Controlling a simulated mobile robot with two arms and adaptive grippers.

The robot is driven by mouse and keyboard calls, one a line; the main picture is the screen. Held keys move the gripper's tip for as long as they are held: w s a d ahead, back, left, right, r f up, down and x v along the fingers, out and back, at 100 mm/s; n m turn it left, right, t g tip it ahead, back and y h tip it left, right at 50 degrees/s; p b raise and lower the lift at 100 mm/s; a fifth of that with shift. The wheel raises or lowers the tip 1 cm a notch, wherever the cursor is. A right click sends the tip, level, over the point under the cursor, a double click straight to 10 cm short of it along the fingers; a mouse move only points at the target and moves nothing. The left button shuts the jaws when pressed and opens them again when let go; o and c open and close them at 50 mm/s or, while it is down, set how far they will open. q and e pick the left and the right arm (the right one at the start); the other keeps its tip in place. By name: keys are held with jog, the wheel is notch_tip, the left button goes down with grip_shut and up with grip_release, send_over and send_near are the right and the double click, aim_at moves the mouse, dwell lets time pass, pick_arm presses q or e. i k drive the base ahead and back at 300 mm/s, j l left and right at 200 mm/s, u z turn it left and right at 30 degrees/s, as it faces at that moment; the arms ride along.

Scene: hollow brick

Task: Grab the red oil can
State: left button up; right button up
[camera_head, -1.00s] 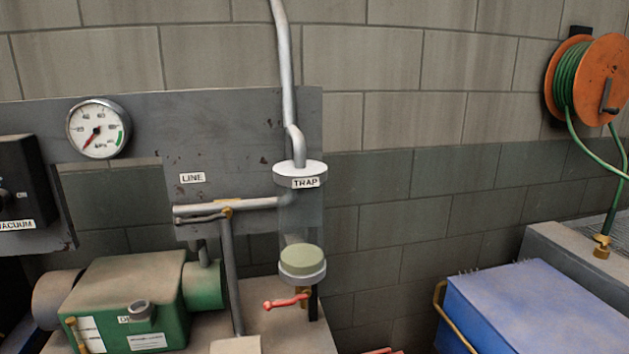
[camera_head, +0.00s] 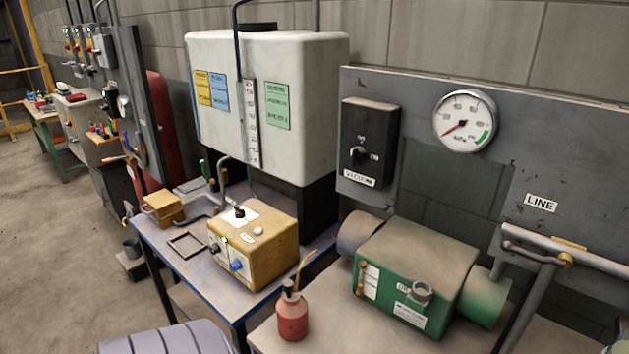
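The red oil can (camera_head: 292,316) stands upright at the front left part of the grey bench that carries the green pump. It has a dark top and a thin tan spout that leans up to the right. The space around it looks clear on its left and front. Neither of my grippers shows in the head view.
The green pump (camera_head: 414,268) stands right of the can. A yellow control box (camera_head: 254,245) sits on a blue table (camera_head: 196,279) left of it. A grey ribbed rounded object (camera_head: 165,342) is at the bottom left. A white tank (camera_head: 262,105) stands behind.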

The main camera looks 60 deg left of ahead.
aim_at(292, 316)
jog(key=u, duration=1.9)
jog(key=j+z, duration=0.3)
jog(key=j, duration=0.55)
jog(key=k+j+z, duration=0.1)
jog(key=j+z, duration=0.2)
jog(key=j, duration=0.55)
